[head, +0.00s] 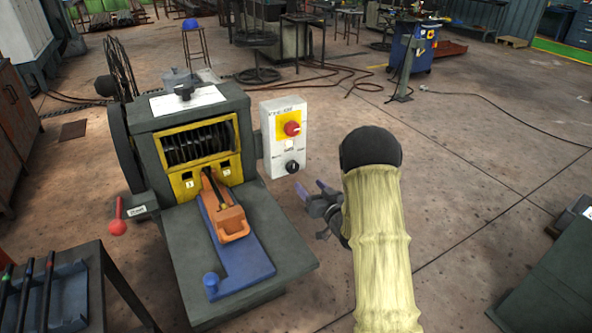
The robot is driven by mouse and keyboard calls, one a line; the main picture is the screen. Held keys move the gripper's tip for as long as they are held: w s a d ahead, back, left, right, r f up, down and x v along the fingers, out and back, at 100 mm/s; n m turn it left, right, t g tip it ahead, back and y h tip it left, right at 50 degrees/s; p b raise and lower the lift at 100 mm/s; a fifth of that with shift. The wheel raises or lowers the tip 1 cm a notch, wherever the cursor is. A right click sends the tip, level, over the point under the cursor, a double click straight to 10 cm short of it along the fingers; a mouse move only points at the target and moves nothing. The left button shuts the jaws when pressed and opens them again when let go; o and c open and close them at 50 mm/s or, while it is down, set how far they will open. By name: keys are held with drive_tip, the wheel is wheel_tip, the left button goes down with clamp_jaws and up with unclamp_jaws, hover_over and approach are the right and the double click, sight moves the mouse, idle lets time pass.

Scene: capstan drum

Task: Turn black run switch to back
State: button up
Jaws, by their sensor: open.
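The black run switch (291,167) is a small round knob low on a white control box (272,164). The box is fixed to the right side of the dark grey capstan drum machine (146,121). A red knob on a yellow plate (291,128) sits above the switch. My gripper (313,191) is open and empty, just right of and below the switch and apart from it in the picture. My arm in its pale yellow sleeve comes up from the bottom right. The switch's exact pointing direction is too small to tell.
An orange block (232,222) on a blue base (240,262) sits on the machine's front table. A red-ended lever (117,227) is at its left. A grey cabinet (556,275) stands at the lower right. The floor right of the box is mostly open.

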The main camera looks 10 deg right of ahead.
sight(294, 168)
drive_tip(key=x, duration=0.9)
drive_tip(key=shift+w+a+f+p, duration=0.1)
drive_tip(key=shift+w+p, duration=0.25)
drive_tip(key=shift+p, duration=0.05)
drive_tip(key=shift+s+a, duration=0.1)
drive_tip(key=shift+s, duration=0.1)
drive_tip(key=c, duration=1)
